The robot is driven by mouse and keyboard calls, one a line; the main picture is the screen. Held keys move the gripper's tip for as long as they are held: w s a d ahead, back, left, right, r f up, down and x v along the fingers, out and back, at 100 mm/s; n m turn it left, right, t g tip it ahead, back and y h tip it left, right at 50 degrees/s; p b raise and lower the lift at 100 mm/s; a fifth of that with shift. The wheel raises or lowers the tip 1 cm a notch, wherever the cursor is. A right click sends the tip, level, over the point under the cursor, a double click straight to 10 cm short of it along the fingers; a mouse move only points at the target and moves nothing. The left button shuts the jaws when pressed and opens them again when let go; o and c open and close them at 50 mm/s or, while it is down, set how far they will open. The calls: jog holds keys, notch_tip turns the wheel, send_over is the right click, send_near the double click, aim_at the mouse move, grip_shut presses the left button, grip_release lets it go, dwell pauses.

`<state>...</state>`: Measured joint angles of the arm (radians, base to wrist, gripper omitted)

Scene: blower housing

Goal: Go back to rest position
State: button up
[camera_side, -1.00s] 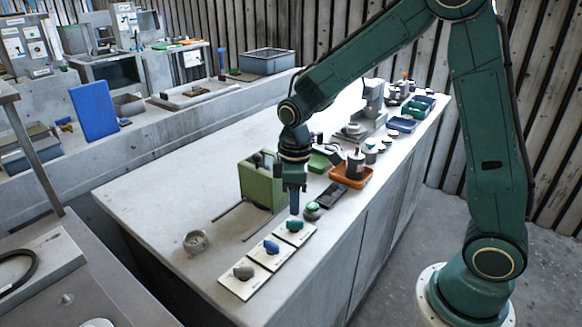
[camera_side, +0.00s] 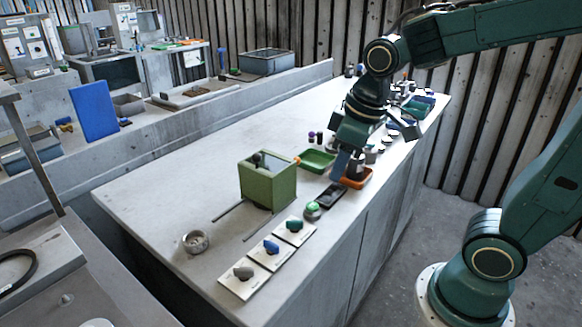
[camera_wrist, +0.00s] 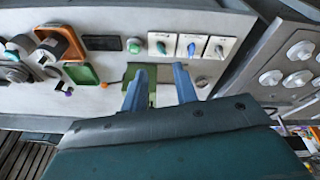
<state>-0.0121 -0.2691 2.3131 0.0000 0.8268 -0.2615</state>
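My gripper (camera_side: 374,150) is raised above the far half of the bench, over the area of the orange tray. In the wrist view its two blue fingers (camera_wrist: 160,80) stand apart with nothing held between them. The green housing box (camera_side: 268,185) stands on the bench, left of and nearer than my gripper; in the wrist view the fingers partly cover it. Three white tiles lie in a row at the near edge, with a green part (camera_side: 294,226), a blue part (camera_side: 271,247) and a grey part (camera_side: 243,272) on them.
Several parts crowd the far end. A metal ring (camera_side: 195,242) lies at the near left. The bench's left-middle surface is clear.

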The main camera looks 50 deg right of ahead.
jog(key=s+r+m+t, duration=0.2)
jog(key=s+r+m, duration=0.1)
jog(key=s, duration=0.6)
jog(key=shift+s+d+r, duration=0.15)
jog(key=shift+s, duration=0.25)
dwell(0.7)
